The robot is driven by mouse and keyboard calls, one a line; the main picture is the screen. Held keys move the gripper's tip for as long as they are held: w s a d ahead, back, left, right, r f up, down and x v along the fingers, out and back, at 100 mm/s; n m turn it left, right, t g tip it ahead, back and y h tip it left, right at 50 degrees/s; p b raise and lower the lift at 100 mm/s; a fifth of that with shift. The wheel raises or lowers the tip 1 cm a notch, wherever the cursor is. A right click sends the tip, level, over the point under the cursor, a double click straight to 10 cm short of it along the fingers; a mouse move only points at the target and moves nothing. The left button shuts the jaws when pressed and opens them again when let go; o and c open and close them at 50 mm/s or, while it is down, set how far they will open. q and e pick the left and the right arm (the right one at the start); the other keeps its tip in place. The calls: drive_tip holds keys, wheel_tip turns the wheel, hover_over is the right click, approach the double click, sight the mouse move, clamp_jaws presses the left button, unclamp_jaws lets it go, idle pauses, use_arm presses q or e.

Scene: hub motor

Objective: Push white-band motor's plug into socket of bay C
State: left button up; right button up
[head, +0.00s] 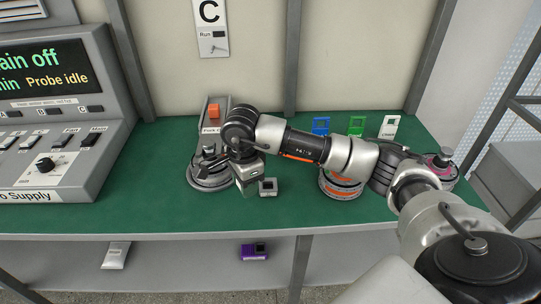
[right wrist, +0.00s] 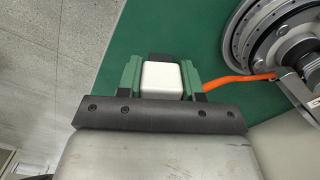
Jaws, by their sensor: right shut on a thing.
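My right gripper (right wrist: 162,82) is shut on a white plug (right wrist: 160,76) with a dark tip, held between its green fingers in the right wrist view. In the head view the gripper hangs over the green bench (head: 160,215), in front of a silver motor with pale bands (head: 207,178). The same kind of silver motor (right wrist: 262,42) shows at the upper right in the wrist view, with an orange cable (right wrist: 228,82) beside the gripper. A small grey block with a dark face (head: 268,187) shows right of the gripper; I cannot tell whether it is the socket. My left gripper is not in view.
A C sign (head: 210,27) hangs on the wall. The power supply console (head: 50,125) stands left. An orange-marked motor (head: 340,188) and a pink-marked motor (head: 442,162) stand right, near blue (head: 321,125), green (head: 356,125) and white (head: 389,127) tags. A purple item (head: 254,252) lies below.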

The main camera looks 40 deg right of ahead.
drive_tip(key=d+m+p, duration=0.1)
drive_tip(key=d+m, duration=0.1)
drive_tip(key=m, duration=0.4)
drive_tip(key=w+d+m+p, duration=0.1)
drive_tip(key=d+m, duration=0.1)
drive_tip(key=m, duration=0.4)
drive_tip(key=w+d+m+p, duration=0.1)
drive_tip(key=d+m, duration=0.1)
drive_tip(key=m, duration=0.4)
drive_tip(key=shift+w+d+r, duration=0.1)
drive_tip(key=shift+w+d, duration=0.1)
drive_tip(key=shift+d, duration=0.1)
drive_tip(key=m, duration=0.1)
drive_tip(key=d+m, duration=0.1)
drive_tip(key=m, duration=0.3)
drive_tip(key=shift+w+d+p, duration=0.15)
drive_tip(key=shift+d+p, duration=0.2)
drive_tip(key=shift+p, duration=0.05)
drive_tip(key=shift+d+f+m, duration=0.1)
drive_tip(key=shift+f+m, duration=0.2)
drive_tip(key=shift+f, duration=0.15)
drive_tip(key=shift+f+b, duration=1.2)
drive_tip(key=shift+f, duration=0.05)
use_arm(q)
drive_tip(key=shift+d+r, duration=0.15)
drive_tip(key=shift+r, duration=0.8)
use_arm(e)
drive_tip(key=shift+f, duration=0.1)
